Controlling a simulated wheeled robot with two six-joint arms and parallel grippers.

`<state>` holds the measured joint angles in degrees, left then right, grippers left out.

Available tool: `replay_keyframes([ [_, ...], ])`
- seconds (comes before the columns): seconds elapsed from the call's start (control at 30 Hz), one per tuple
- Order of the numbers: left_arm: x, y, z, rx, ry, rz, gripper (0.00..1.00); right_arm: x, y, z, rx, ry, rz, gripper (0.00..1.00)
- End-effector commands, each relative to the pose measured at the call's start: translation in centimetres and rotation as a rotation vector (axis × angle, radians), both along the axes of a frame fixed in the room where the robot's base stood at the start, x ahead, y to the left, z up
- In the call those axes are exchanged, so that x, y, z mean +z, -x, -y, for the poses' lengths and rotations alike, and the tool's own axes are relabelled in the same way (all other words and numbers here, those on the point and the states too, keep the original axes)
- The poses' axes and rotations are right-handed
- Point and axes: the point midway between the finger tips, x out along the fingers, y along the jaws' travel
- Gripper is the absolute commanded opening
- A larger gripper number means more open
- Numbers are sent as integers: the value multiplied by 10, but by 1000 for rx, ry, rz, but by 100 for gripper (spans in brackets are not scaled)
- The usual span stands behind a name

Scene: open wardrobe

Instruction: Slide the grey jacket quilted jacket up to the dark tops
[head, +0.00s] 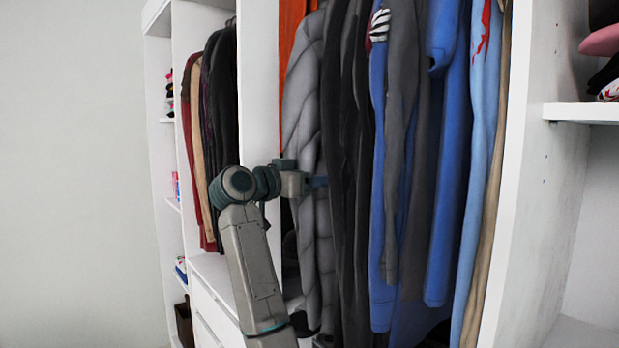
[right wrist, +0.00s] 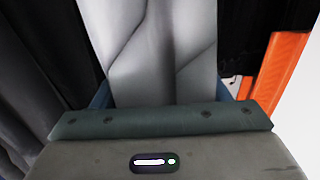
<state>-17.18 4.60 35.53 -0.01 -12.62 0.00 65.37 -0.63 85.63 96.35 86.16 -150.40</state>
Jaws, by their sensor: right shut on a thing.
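The grey quilted jacket (head: 303,95) hangs in the middle wardrobe section, between an orange garment and the dark tops (head: 352,120). In the head view its right edge meets the dark tops, with no clear gap showing. My right gripper (head: 318,182) is shut on the jacket at mid-height. In the right wrist view the jacket (right wrist: 155,45) runs between the two fingers of the gripper (right wrist: 163,97), and dark cloth (right wrist: 40,75) hangs to the left. My left gripper is not in view. The rail and hangers are out of frame.
An orange garment (head: 289,35) hangs left of the jacket. Blue garments (head: 450,150) and a grey top (head: 401,90) hang right of the dark tops. A white divider (head: 258,80) stands at left, with another clothes section (head: 215,100) beyond. White drawers (head: 212,305) are below.

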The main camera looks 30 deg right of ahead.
Motion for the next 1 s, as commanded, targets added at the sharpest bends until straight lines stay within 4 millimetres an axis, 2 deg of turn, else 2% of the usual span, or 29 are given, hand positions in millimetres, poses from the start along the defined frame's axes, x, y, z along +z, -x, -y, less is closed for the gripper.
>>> replay_keyframes([
  [0.03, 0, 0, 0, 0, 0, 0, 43, -1, 1, 0, -3, -4, 7, 74],
  [0.13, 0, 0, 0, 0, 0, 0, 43, -1, 1, 0, -3, -4, 6, 94],
  [0.4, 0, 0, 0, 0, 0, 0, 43, -1, 0, 0, -1, -1, 3, 94],
  [0.53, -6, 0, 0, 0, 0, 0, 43, -3, 1, -9, 0, -2, 3, 94],
  [0.8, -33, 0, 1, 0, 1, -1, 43, -6, 9, -59, 2, -5, 4, 94],
  [1.0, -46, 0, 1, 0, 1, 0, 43, -4, 14, -92, 1, -4, 5, 94],
])
